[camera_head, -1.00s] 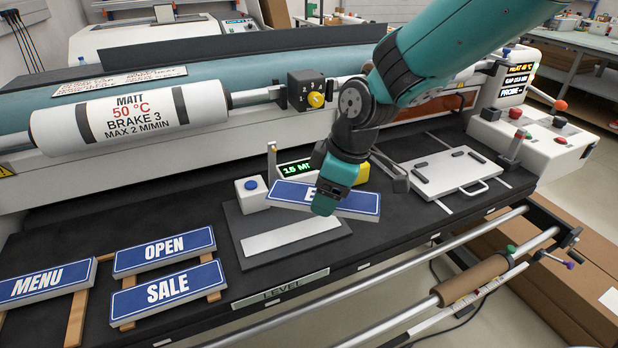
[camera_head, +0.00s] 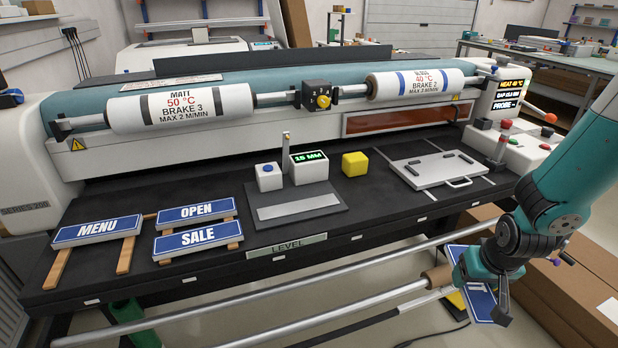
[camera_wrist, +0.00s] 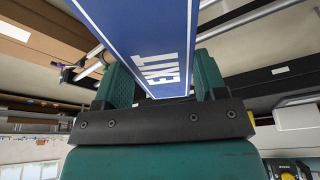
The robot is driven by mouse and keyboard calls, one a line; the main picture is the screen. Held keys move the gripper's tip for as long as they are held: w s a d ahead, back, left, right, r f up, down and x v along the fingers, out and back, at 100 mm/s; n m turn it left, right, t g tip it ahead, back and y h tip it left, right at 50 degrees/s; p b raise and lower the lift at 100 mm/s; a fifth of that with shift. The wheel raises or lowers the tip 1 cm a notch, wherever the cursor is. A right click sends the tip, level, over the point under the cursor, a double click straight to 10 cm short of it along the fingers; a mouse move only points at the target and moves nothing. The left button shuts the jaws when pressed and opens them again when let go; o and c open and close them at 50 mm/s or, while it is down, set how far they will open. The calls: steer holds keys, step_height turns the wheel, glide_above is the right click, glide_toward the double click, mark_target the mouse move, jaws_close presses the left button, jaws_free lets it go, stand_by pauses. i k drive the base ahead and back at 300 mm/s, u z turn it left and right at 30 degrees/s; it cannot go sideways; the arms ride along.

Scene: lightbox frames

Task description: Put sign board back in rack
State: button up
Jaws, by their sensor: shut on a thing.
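My gripper (camera_head: 488,288) is at the right front, beyond the machine's front edge. It is shut on a blue EXIT sign board (camera_wrist: 150,35), which lies between both fingers in the wrist view. In the head view the board (camera_head: 462,256) is steeply tilted and partly hidden by my gripper. At the left, a MENU board (camera_head: 97,229) lies across the upper part of two wooden rails of a rack (camera_head: 125,257); the rails are bare below it. OPEN (camera_head: 196,212) and SALE (camera_head: 198,239) boards lie on the rack beside it, one above the other.
A grey plate (camera_head: 318,218) with a pale strip carries a white block with a blue button (camera_head: 268,177) and a gauge reading 15 MM (camera_head: 309,168). A yellow block (camera_head: 355,163) and a white handled plate (camera_head: 434,173) stand rightward. Metal rollers (camera_head: 390,298) run along the front.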

mark_target(130, 225)
steer(key=z, duration=2)
steer(key=k, duration=1.7)
steer(key=u, duration=2.25)
steer(key=i, duration=1)
